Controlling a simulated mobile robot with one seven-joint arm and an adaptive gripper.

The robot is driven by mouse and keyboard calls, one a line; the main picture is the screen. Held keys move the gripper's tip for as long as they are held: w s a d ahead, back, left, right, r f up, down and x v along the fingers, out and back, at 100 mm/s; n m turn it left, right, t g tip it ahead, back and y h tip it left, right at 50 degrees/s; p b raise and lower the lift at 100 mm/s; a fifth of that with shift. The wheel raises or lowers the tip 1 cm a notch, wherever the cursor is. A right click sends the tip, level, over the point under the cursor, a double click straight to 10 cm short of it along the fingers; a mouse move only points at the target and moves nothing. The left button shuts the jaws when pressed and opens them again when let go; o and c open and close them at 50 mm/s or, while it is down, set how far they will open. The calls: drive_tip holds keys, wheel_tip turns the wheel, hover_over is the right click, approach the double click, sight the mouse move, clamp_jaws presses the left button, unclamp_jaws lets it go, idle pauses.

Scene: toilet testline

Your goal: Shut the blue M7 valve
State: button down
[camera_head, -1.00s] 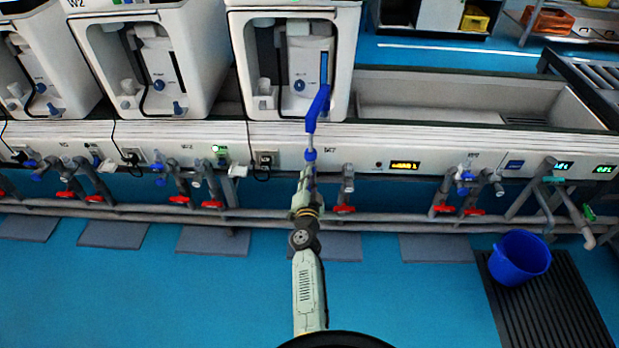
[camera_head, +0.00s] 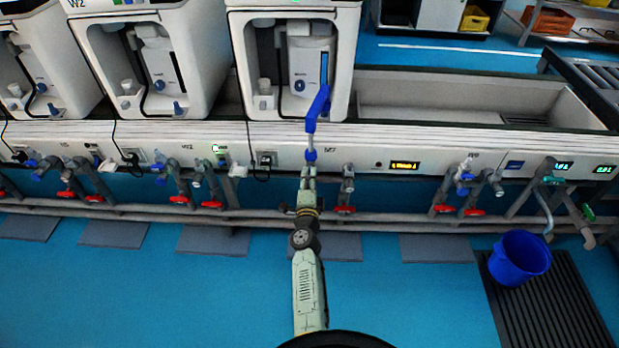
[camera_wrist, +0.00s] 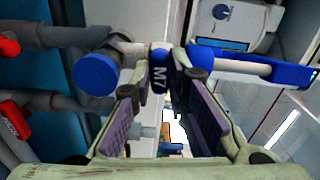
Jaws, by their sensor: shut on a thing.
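The blue M7 valve handle (camera_wrist: 159,82) carries a white "M7" label and sits between my fingertips in the wrist view. My gripper (camera_wrist: 168,84) is shut on it, with one finger on each side. A round blue cap (camera_wrist: 96,74) is left of the valve.
Pipes with red valve handles run along the front, one close to my gripper's right (camera_head: 344,209). A white unit (camera_head: 290,60) and an empty trough (camera_head: 450,100) stand behind. A blue bucket (camera_head: 519,258) is on a dark grate. The blue floor in front is mostly clear.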

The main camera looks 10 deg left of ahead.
drive_tip(key=shift+m, duration=0.6)
drive_tip(key=c, duration=1.6)
unclamp_jaws()
drive_tip(key=shift+o, duration=0.2)
drive_tip(key=shift+s, duration=0.1)
drive_tip(key=s+d, duration=0.2)
drive_tip(key=s, duration=0.9)
drive_tip(key=shift+s, duration=0.3)
drive_tip(key=shift+d, duration=0.1)
